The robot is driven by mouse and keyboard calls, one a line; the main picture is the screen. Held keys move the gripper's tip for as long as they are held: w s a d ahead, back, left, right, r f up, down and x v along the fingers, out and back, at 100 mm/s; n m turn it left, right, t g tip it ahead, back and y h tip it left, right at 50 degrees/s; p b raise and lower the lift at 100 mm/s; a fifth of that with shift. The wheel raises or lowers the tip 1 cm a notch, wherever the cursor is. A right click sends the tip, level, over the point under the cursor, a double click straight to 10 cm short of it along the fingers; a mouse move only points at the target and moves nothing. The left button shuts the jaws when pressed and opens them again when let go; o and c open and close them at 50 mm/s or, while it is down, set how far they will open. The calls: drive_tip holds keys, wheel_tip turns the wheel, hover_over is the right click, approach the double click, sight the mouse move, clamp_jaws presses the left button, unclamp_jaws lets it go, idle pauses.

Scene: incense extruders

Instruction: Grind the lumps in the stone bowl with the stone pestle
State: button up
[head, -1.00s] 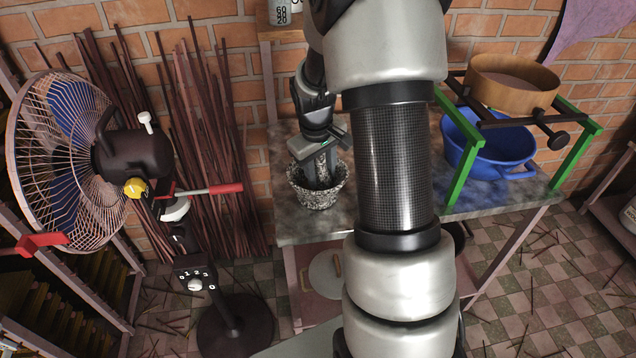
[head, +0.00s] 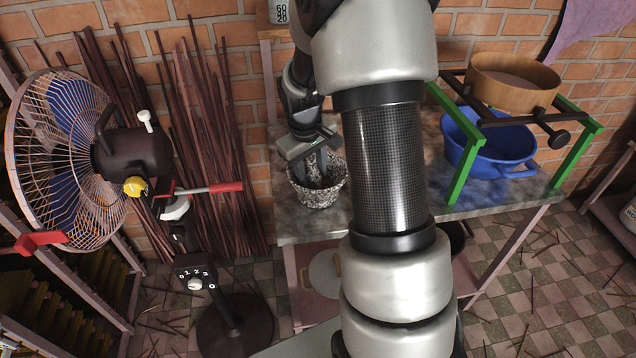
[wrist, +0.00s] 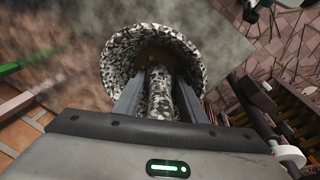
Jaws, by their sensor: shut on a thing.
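The speckled stone bowl (head: 318,198) stands on the left part of the grey stone-topped table. It also shows in the wrist view (wrist: 118,68), with a brown area inside it. My gripper (head: 317,172) is over the bowl, its fingers reaching down to the opening. It is shut on the speckled stone pestle (wrist: 160,95), which runs between the two fingers into the bowl. The pestle's lower end lies inside the bowl, against the brown area. I cannot make out single lumps.
A blue basin (head: 490,150) and a wooden sieve (head: 513,82) on a green-legged rack (head: 466,165) take the table's right side. A standing fan (head: 75,165) and a bundle of brown sticks (head: 205,150) are left of the table (head: 300,233).

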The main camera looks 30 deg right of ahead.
drive_tip(key=shift+s+d+f, duration=0.1)
drive_tip(key=shift+s, duration=0.55)
drive_tip(key=shift+s+d, duration=0.15)
drive_tip(key=shift+d, duration=0.3)
drive_tip(key=shift+w+d+p, duration=0.3)
drive_tip(key=shift+w+d, duration=0.1)
drive_tip(key=shift+d, duration=0.15)
drive_tip(key=shift+w+a, duration=0.2)
drive_tip(key=shift+w, duration=0.4)
drive_tip(key=shift+w+a, duration=0.15)
drive_tip(key=shift+a, duration=0.4)
drive_tip(key=shift+s+a, duration=0.4)
drive_tip(key=shift+s+d, duration=0.2)
drive_tip(key=shift+s, duration=0.45)
drive_tip(key=shift+s+d, duration=0.1)
drive_tip(key=shift+d, duration=0.5)
drive_tip(key=shift+w+d, duration=0.35)
drive_tip(key=shift+w, duration=0.1)
drive_tip(key=shift+w+a, duration=0.15)
drive_tip(key=shift+w, duration=0.3)
drive_tip(key=shift+w+a, duration=0.25)
drive_tip(key=shift+a, duration=0.35)
drive_tip(key=shift+s+a, duration=0.4)
drive_tip(key=shift+s+d, duration=0.2)
drive_tip(key=shift+s, duration=0.4)
drive_tip(key=shift+s+d, duration=0.15)
drive_tip(key=shift+d, duration=0.35)
